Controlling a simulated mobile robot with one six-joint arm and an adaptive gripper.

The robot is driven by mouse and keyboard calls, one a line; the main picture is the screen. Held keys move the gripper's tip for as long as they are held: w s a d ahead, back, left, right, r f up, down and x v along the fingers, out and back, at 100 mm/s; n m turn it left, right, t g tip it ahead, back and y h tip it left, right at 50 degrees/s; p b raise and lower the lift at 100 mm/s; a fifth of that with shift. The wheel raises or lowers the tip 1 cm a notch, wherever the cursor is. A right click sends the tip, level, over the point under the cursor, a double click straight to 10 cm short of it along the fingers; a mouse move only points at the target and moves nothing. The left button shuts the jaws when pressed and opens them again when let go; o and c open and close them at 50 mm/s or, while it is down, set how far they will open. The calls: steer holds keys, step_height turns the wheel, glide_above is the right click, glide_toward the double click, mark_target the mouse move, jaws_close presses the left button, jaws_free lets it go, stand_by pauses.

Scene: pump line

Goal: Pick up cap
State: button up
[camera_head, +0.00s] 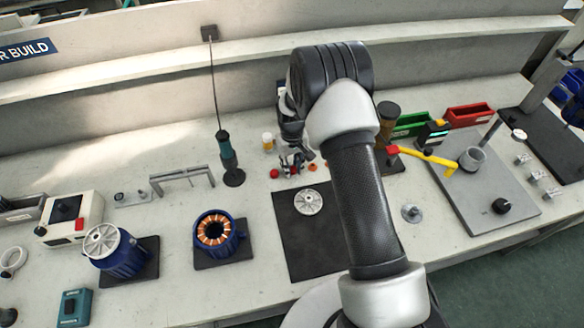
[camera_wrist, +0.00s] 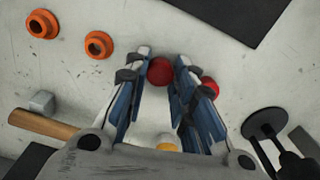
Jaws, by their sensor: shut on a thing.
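A red round cap (camera_wrist: 160,71) sits between the fingertips of my gripper (camera_wrist: 160,75) in the wrist view. The fingers are shut on it, low over the bench. A second red round piece (camera_wrist: 210,87) lies just outside the right finger in the wrist view. A red piece also shows on the bench left of my gripper in the head view (camera_head: 274,173). My gripper (camera_head: 292,170) is partly hidden by my arm there, and the held cap is hard to make out.
Two orange rings (camera_wrist: 43,24) (camera_wrist: 99,44) lie on the bench near my gripper. A dark mat (camera_head: 300,246) with a pale round wheel (camera_head: 309,201) lies in front. A small yellow-topped bottle (camera_head: 268,142) stands behind.

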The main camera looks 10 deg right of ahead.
mark_target(292, 169)
steer(key=shift+r, duration=0.15)
step_height(292, 169, up, 20)
steer(key=p, duration=0.4)
steer(key=shift+p, duration=0.4)
steer(key=shift+s, duration=0.1)
